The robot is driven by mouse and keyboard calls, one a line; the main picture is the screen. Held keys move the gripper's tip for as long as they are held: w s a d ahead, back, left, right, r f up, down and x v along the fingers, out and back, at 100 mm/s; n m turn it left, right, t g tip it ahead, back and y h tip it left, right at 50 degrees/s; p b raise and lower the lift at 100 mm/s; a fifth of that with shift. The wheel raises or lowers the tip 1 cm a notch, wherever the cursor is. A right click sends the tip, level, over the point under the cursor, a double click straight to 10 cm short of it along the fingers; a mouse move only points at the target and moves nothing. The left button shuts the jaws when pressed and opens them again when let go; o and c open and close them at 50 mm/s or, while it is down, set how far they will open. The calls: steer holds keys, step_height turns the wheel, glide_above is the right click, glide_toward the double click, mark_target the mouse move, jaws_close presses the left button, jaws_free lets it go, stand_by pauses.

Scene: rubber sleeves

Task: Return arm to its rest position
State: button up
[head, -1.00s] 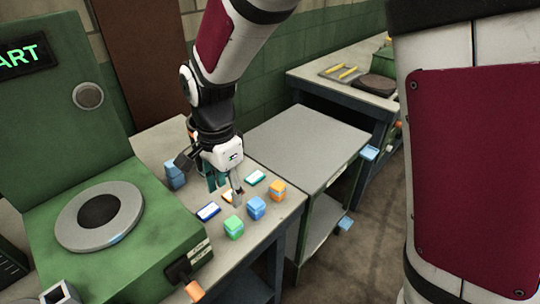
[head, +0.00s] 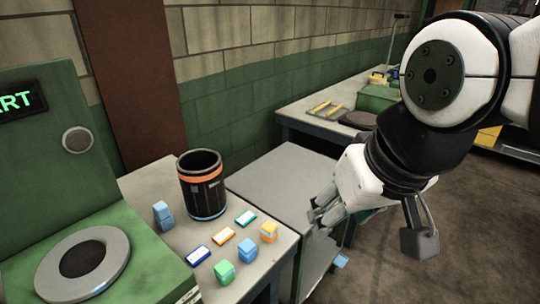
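My gripper (head: 372,226) is at the right in the head view, off the workbench and in front of the grey cart. Its two fingers are spread wide apart, and no held object shows between them. A small teal patch shows behind it; I cannot tell what it belongs to. My arm bends in from the upper right, its white and black joints close to the camera.
A green machine (head: 120,262) stands left. The grey cart (head: 275,182) is bare on top.

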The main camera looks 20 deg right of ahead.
steer(key=shift+s+d+n, duration=0.3)
steer(key=shift+s, duration=0.25)
steer(key=shift+o, duration=0.4)
stand_by(0.6)
